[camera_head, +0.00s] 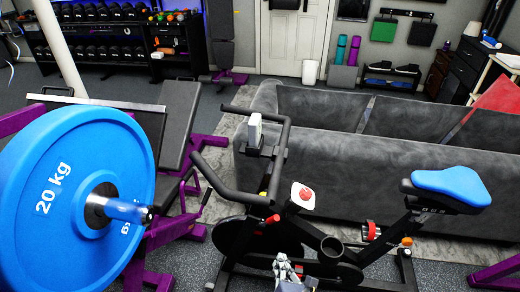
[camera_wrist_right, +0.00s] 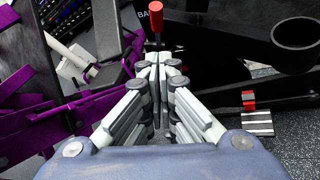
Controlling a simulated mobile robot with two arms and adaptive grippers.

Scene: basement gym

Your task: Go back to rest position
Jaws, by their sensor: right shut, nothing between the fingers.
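My right gripper (camera_head: 287,265) shows at the bottom centre of the head view, in front of the black exercise bike frame. In the right wrist view its fingers (camera_wrist_right: 160,62) are brought together at the tips, with nothing between them. The red-topped knob (camera_wrist_right: 156,12) of the bike shows just beyond the fingertips; I cannot tell whether they touch it. My left gripper is in neither view.
An exercise bike (camera_head: 330,245) with a blue seat (camera_head: 450,186) stands close in front. A blue 20 kg plate (camera_head: 75,200) on a bar fills the left. A grey sofa (camera_head: 350,150) lies behind the bike. Purple bench frames (camera_wrist_right: 70,110) stand at the left.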

